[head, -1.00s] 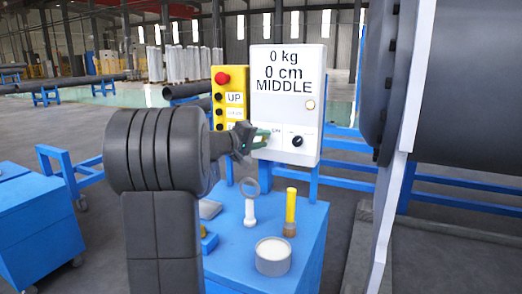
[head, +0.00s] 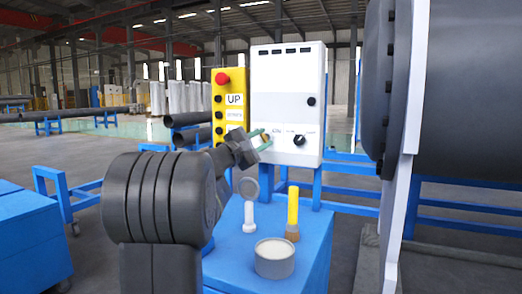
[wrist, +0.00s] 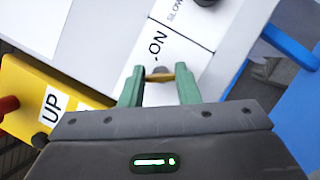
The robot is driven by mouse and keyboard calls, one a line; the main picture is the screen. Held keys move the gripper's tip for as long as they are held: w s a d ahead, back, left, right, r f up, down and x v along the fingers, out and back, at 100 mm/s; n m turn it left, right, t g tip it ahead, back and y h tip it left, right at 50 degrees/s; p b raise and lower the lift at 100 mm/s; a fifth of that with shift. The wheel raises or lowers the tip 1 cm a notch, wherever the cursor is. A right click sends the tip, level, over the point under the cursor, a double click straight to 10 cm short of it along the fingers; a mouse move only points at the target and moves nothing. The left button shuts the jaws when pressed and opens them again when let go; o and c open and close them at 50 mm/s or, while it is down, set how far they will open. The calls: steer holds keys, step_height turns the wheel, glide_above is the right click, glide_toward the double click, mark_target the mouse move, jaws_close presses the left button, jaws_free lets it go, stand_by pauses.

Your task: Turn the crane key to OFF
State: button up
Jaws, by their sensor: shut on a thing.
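The grey control box (head: 287,80) stands upright at the back of the blue cart; its upper face shows no readout text. My gripper (head: 264,140) is at the lower left of its front, with green fingers reaching the panel. In the wrist view my gripper (wrist: 160,88) is shut on the small brass-coloured crane key (wrist: 160,76), just beside the ON label (wrist: 158,47). The box appears tilted in that view. No OFF label is visible; fingers may cover it.
A black knob (head: 299,140) sits right of the key. A yellow pendant (head: 229,105) with a red button hangs close on the left. A white-topped tin (head: 274,258), a yellow-handled brush (head: 293,212) and a magnifier-like tool (head: 249,206) stand on the cart (head: 312,245).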

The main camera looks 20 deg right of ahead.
steer(key=shift+f+n+t+b, duration=0.15)
steer(key=shift+n+t+b, duration=0.55)
steer(key=shift+n, duration=0.6)
steer(key=o, duration=1)
steer(key=v, duration=1.3)
steer(key=shift+s+a+f, duration=0.1)
steer(key=shift+a+f, duration=0.05)
steer(key=shift+a, duration=0.2)
steer(key=shift+d, duration=0.1)
